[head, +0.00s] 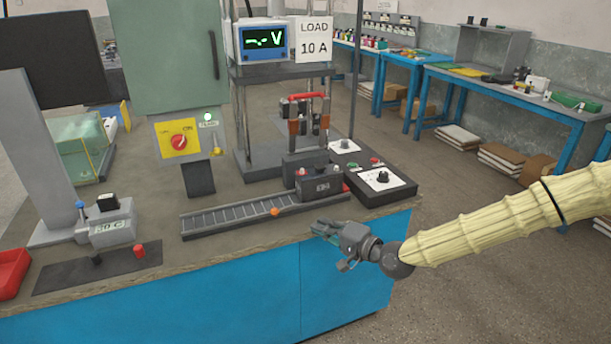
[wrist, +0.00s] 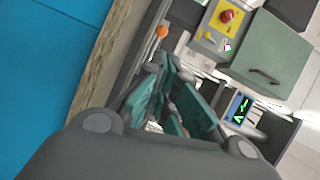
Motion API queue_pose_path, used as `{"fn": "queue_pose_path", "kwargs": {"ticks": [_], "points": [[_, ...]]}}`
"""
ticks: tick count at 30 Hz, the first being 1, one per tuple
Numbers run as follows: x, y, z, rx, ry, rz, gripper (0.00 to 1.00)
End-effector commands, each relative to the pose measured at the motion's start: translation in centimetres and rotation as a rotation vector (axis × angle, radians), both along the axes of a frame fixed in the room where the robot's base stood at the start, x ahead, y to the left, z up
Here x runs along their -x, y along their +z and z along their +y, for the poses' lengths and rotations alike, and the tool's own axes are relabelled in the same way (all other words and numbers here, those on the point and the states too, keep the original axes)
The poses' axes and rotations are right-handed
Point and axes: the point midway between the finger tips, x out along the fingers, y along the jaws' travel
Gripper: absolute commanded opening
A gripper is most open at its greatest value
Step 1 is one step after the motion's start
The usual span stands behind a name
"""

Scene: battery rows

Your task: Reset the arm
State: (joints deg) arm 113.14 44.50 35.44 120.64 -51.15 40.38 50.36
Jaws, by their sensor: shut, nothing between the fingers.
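My gripper (head: 326,232) is at the end of my yellowish arm, which reaches in from the right. It is in front of the workbench, near the bench's front edge and the blue front panel (head: 345,265). It is shut, with nothing between its fingers. In the wrist view my gripper's green finger pads (wrist: 172,105) point toward the bench top, with an orange ball (wrist: 162,31) beyond them.
A ribbed track (head: 235,216) with the orange ball (head: 274,212) runs along the bench. Behind my gripper stand a dark battery block (head: 320,187), a dial box (head: 381,181) and a test stand with a voltage display (head: 263,40). Open floor (head: 480,220) lies to the right.

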Motion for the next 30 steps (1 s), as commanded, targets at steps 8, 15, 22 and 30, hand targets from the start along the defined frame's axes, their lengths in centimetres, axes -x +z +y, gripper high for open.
{"fn": "queue_pose_path", "kwargs": {"ticks": [8,15,22,30], "points": [[5.2,-6.5,2.6,0.138,0.051,0.119,0.0],[14.4,-15.4,3.4,0.374,0.135,0.286,0.0],[24.1,-21.4,1.1,0.621,0.233,0.423,0.0],[35.1,-25.0,-4.6,0.928,0.368,0.567,0.0]]}}
